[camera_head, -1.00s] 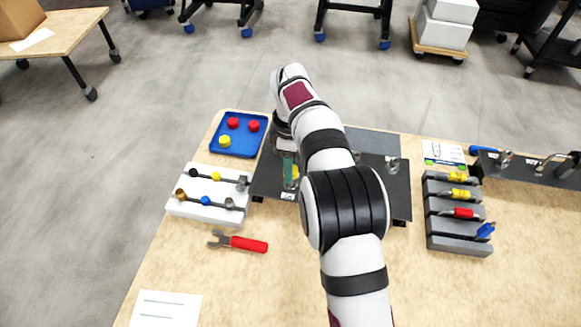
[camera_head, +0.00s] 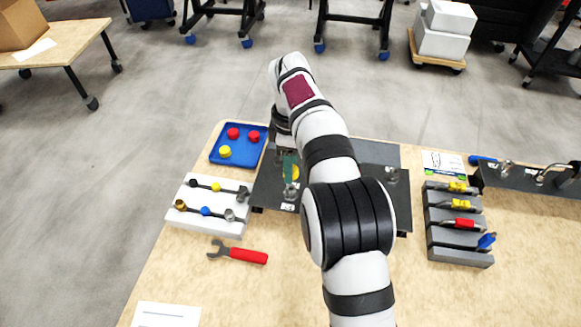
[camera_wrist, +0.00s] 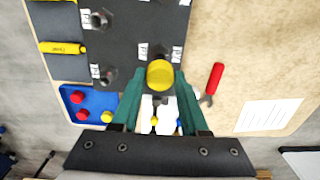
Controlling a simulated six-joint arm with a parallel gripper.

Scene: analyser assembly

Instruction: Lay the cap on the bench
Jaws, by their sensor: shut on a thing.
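My gripper (camera_wrist: 159,78) is shut on a yellow cap (camera_wrist: 160,73), held between the tips of its green fingers. In the head view my gripper (camera_head: 292,170) is partly hidden by my arm, and a little of the yellow cap (camera_head: 296,172) shows. The cap is over the dark panel (camera_head: 268,190), close above a metal fitting (camera_head: 291,192). In the wrist view the cap hides most of what lies under it. The wooden bench (camera_head: 300,285) carries the panel and has bare surface at the front.
A blue tray (camera_head: 215,157) with two red caps and one yellow cap is at the back left. A white rack (camera_head: 190,222) of fittings and a red-handled wrench (camera_head: 240,253) lie left. A grey tool holder (camera_head: 455,256) stands right. The bench front is mostly clear.

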